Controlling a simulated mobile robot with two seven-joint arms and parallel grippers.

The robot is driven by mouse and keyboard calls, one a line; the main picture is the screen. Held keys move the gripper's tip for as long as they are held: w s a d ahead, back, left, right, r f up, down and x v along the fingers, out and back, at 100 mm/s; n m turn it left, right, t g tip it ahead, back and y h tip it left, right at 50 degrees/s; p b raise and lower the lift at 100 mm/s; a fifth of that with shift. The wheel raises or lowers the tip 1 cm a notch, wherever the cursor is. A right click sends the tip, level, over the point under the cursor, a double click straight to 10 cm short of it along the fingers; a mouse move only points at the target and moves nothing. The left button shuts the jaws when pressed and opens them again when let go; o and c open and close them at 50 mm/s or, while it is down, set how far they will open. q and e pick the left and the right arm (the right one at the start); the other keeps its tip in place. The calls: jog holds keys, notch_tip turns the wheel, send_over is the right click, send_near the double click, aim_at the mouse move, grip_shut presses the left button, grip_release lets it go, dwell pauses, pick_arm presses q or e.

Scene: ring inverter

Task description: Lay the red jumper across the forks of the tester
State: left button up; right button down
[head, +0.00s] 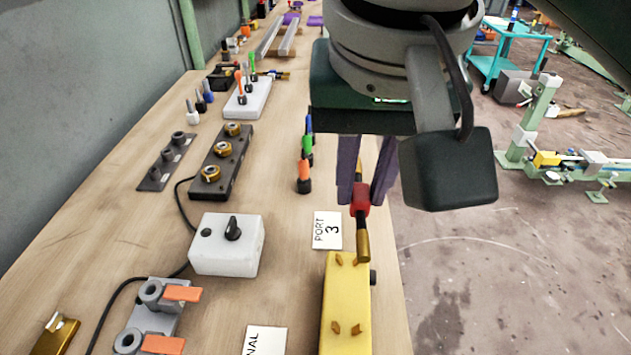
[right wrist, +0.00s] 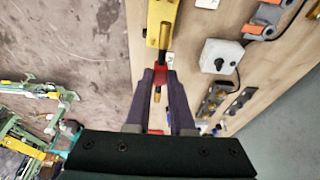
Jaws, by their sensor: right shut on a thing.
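My right gripper (head: 361,192) is shut on the red jumper (head: 361,207), a red middle with a brass rod end on each side. The jumper lies lengthwise between the purple fingers, in line with the tester. It also shows in the right wrist view (right wrist: 164,37), between the fingertips (right wrist: 160,76). The tester (head: 346,298) is a yellow block with small brass forks in pairs near both ends. The jumper's near rod end overlaps the tester's far end in the head view; its height above the block is hard to tell. My left gripper is not in view.
A "PORT 3" card (head: 327,231) lies left of the tester. A white box with a black knob (head: 227,245) stands further left. The bench's right edge is close to the tester.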

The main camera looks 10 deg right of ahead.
notch_tip(320, 180, down, 12)
jog(key=shift+d+b, duration=0.1)
jog(key=shift+b, duration=0.65)
jog(key=shift+f+b, duration=0.4)
jog(key=shift+f, duration=1.6)
jog(key=shift+f, duration=0.1)
